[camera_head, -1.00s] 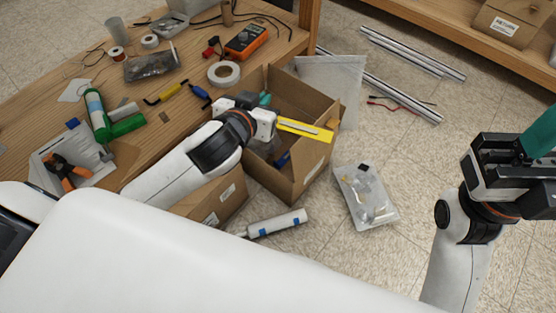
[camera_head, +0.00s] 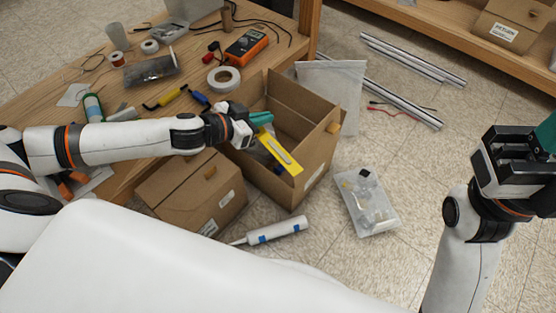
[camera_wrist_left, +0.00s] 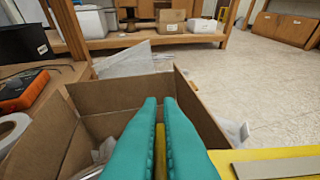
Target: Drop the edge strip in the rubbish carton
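The yellow edge strip (camera_head: 281,153), with a grey inlay, is in my left gripper (camera_head: 264,119), tilted over the open carton. In the left wrist view the teal fingers (camera_wrist_left: 160,125) are close together with a narrow piece of yellow between them. The strip (camera_wrist_left: 280,160) spreads out to the lower right there. The open brown carton (camera_head: 315,152), which looks like the rubbish carton, stands on the floor against the bench, directly below the gripper. Its inside is partly hidden by the gripper and strip. My right gripper (camera_head: 540,140) is at the right edge, partly cut off.
A second brown carton (camera_head: 190,190) stands left of the open one. A white tube (camera_head: 277,230) and a clear bag of parts (camera_head: 366,202) lie on the floor. The wooden bench (camera_head: 145,95) holds tape, a multimeter (camera_head: 246,46) and tools.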

